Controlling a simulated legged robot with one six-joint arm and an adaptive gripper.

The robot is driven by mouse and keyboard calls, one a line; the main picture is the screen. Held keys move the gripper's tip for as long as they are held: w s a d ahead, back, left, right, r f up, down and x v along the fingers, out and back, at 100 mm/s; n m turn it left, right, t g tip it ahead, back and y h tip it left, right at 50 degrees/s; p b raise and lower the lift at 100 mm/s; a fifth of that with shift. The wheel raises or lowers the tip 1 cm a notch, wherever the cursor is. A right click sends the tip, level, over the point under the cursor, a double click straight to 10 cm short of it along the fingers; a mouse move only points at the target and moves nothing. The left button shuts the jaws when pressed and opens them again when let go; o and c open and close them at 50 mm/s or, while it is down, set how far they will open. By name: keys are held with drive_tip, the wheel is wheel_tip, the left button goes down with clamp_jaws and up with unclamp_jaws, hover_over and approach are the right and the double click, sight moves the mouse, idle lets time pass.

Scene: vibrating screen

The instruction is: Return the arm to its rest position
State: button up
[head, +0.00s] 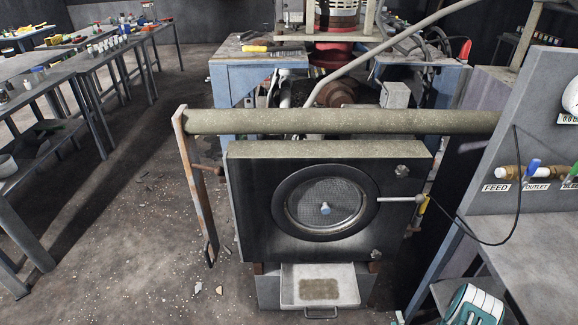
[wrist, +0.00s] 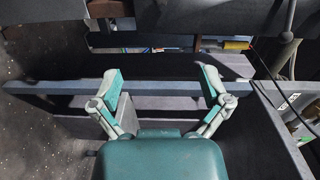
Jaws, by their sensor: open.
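My gripper (wrist: 162,88) is open in the wrist view, with its two teal-padded fingers spread wide and nothing between them. A blue-grey beam (wrist: 165,88) runs across behind the fingers; I cannot tell whether they are clear of it. In the head view, a teal and white part of my arm shows low at the right edge of the floor area, beside the grey panel stand (head: 530,130). The fingers themselves cannot be made out there.
The vibrating screen (head: 250,215) stands in the centre, with a round mesh window (head: 325,203) and a pale tray (head: 318,275) below. A thick horizontal pipe (head: 340,121) crosses above it. Tables (head: 60,75) line the left. Debris-strewn floor (head: 120,235) lies open between.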

drive_tip(key=w+d+r+n+g, duration=0.1)
drive_tip(key=w+r+n+g, duration=0.15)
drive_tip(key=w+r, duration=0.4)
drive_tip(key=w+r+n+g, duration=0.1)
drive_tip(key=w+r+n, duration=0.25)
drive_tip(key=r, duration=0.65)
drive_tip(key=w+d+r+n+g, duration=0.1)
drive_tip(key=w+r+n, duration=0.1)
drive_tip(key=w+r, duration=0.45)
drive_tip(key=s+a+r+n+g+h, duration=0.2)
drive_tip(key=a+r, duration=0.1)
drive_tip(key=r, duration=0.9)
drive_tip(key=s+a+r+n+g, duration=0.1)
drive_tip(key=s+a+r+n, duration=0.1)
drive_tip(key=s+a+r, duration=0.5)
drive_tip(key=s+a+r+n+g, duration=0.15)
drive_tip(key=s+r, duration=0.25)
drive_tip(key=r, duration=0.4)
drive_tip(key=s+a+r+n+g+y, duration=0.1)
drive_tip(key=s+a, duration=0.4)
drive_tip(key=s, duration=0.6)
drive_tip(key=s+a+r+n+g+y, duration=0.1)
drive_tip(key=s+a+r+n+g, duration=0.1)
drive_tip(key=s+a, duration=0.4)
drive_tip(key=s+r+n, duration=0.1)
drive_tip(key=s+r, duration=0.1)
drive_tip(key=s, duration=0.3)
drive_tip(key=shift+d, duration=0.1)
